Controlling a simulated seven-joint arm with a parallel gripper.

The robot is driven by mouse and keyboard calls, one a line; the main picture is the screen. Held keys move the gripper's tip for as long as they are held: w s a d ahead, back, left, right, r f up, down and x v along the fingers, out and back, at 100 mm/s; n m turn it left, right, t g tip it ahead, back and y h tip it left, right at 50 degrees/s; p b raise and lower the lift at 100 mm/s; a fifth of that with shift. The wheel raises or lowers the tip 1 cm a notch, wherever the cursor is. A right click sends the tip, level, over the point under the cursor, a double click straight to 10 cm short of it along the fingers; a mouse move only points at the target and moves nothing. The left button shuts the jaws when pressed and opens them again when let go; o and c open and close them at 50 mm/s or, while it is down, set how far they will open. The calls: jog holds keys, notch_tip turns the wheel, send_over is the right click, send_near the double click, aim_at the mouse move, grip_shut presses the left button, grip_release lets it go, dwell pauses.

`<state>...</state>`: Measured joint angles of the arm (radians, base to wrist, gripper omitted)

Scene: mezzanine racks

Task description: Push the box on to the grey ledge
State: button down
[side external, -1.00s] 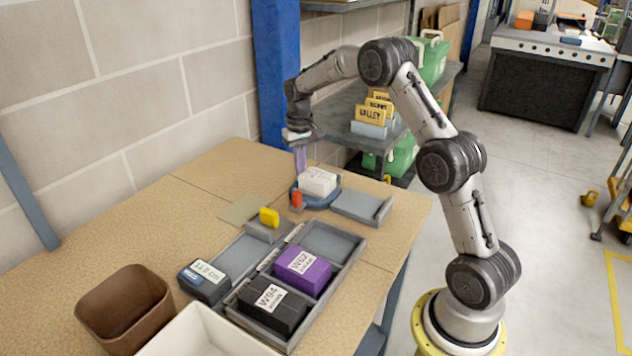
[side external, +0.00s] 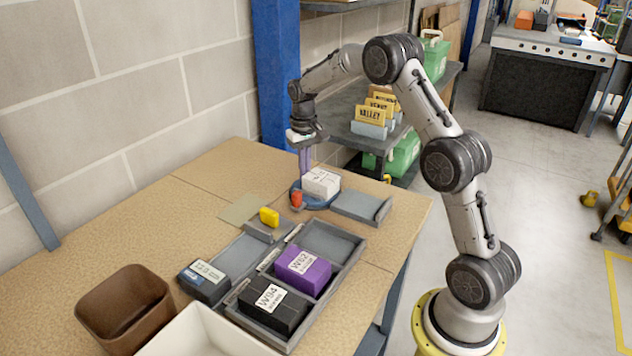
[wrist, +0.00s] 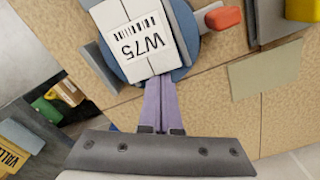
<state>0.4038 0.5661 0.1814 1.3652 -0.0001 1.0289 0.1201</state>
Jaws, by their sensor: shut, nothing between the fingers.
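The white box (side external: 321,183), labelled W75 in the wrist view (wrist: 136,45), sits on a round blue plate (side external: 318,204) with an orange-red knob (side external: 297,199). The grey ledge (side external: 358,205) is a low tray-like piece just right of the plate in the side view. My gripper (side external: 307,176) has purple fingers, closed together and empty, pointing down behind and left of the box. In the wrist view the fingertips (wrist: 160,82) are at the box's lower edge; they look touching or nearly so. The lower fingertips are partly hidden behind the box in the side view.
A grey tray (side external: 345,268) holds a purple box (side external: 303,271) and a black box (side external: 272,303). A yellow block (side external: 269,217) stands left of the plate. A brown bin (side external: 124,309) and a white bin (side external: 205,335) are at the front. The back-left tabletop is clear.

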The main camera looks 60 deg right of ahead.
jog(key=shift+s, duration=0.15)
jog(key=shift+s, duration=0.4)
jog(key=shift+s+f, duration=0.25)
jog(key=shift+s, duration=0.2)
dwell(0.3)
jog(key=shift+w, duration=0.35)
dwell(0.4)
jog(key=shift+r, duration=0.45)
notch_tip(320, 180, up, 9)
jog(key=shift+w+f, duration=0.2)
jog(key=shift+w, duration=0.05)
dwell(0.3)
